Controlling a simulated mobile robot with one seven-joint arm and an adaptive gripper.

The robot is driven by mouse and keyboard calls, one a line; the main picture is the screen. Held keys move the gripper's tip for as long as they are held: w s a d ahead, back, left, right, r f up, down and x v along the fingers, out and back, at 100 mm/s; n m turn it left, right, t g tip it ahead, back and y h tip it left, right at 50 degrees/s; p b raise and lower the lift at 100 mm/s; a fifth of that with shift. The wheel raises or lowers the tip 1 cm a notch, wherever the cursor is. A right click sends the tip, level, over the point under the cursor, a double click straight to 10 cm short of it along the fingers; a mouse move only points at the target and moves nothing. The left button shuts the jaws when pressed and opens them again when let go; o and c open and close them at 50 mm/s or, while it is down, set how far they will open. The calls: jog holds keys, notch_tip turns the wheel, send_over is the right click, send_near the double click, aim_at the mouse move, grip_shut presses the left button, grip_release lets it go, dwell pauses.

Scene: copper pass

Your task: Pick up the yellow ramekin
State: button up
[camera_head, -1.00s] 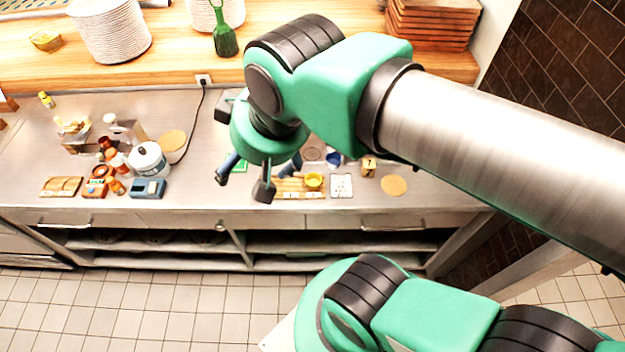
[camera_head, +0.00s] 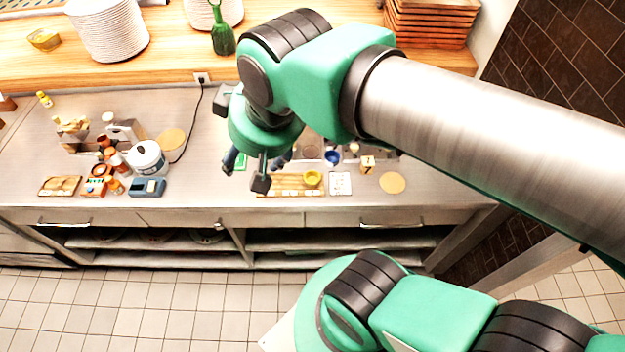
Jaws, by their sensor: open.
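The yellow ramekin (camera_head: 312,178) is a small round cup on a light wooden board (camera_head: 283,188) near the counter's front edge. My gripper (camera_head: 246,176) is open and empty, pointing down above the counter, to the left of the ramekin and apart from it. One dark fingertip shows over the left part of the board. My arm hides part of the counter behind the board.
A white card (camera_head: 340,184), a round tan disc (camera_head: 392,182), a numbered wooden block (camera_head: 367,165) and a blue cup (camera_head: 332,158) lie right of the ramekin. Bottles, a white tub (camera_head: 149,160) and a blue device (camera_head: 147,187) crowd the left. A shelf runs behind.

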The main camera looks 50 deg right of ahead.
jog(key=w+d+f+m+g+p, duration=0.1)
jog(key=w+d+f+g+p, duration=0.1)
jog(key=w+d+f, duration=0.35)
jog(key=m+g+p, duration=0.2)
jog(key=m+g, duration=0.1)
send_over(312, 175)
jog(key=s+a, duration=0.2)
notch_tip(312, 175, down, 16)
jog(key=shift+w+d+f, duration=0.15)
jog(key=shift+w+d, duration=0.05)
jog(key=shift+d, duration=0.05)
jog(key=shift+f+b, duration=0.35)
jog(key=shift+f, duration=3.95)
jog(key=shift+f+b, duration=0.45)
jog(key=shift+f, duration=2.15)
